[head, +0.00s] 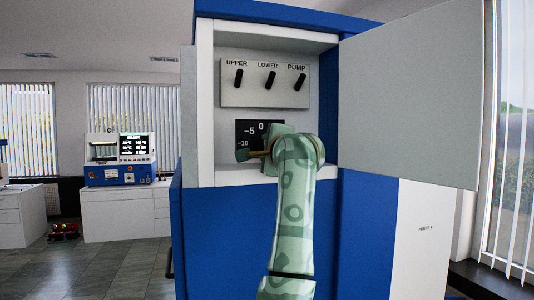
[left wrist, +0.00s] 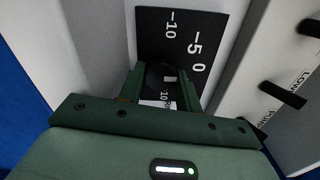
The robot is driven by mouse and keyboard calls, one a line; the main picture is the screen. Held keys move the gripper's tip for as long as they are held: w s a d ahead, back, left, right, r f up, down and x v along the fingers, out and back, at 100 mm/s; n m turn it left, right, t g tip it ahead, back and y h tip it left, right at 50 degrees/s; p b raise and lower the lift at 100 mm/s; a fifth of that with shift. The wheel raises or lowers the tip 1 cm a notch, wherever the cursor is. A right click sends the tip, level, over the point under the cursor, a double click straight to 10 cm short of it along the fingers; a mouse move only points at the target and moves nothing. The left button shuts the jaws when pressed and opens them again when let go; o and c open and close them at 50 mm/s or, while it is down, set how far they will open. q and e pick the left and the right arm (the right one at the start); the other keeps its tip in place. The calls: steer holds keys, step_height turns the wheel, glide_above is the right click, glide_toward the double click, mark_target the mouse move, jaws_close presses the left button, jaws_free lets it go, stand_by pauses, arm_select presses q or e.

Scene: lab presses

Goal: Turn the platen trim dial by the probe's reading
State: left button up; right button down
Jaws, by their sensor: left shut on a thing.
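The trim dial's black scale plate (head: 244,130) sits in the open cabinet recess, with -10, -5 and 0 printed on it; it also shows in the left wrist view (left wrist: 184,20). My left gripper (head: 262,147) is in front of the plate and hides its lower right part. In the left wrist view, its two green fingers (left wrist: 160,80) are shut on the dark round dial knob (left wrist: 157,72), one on each side. A small pale mark shows on the knob. The pointer's exact setting is not readable. No probe is recognisable, and my right gripper is not in view.
Above the dial, a grey panel (head: 265,97) carries three black levers marked UPPER, LOWER and PUMP. The cabinet door (head: 410,95) stands open to the right. A blue and white instrument (head: 120,158) stands on a counter (head: 125,212) at the far left.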

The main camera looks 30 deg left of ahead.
arm_select(q)
steer(key=shift+f, duration=0.1)
stand_by(0.3)
steer(key=o, duration=1)
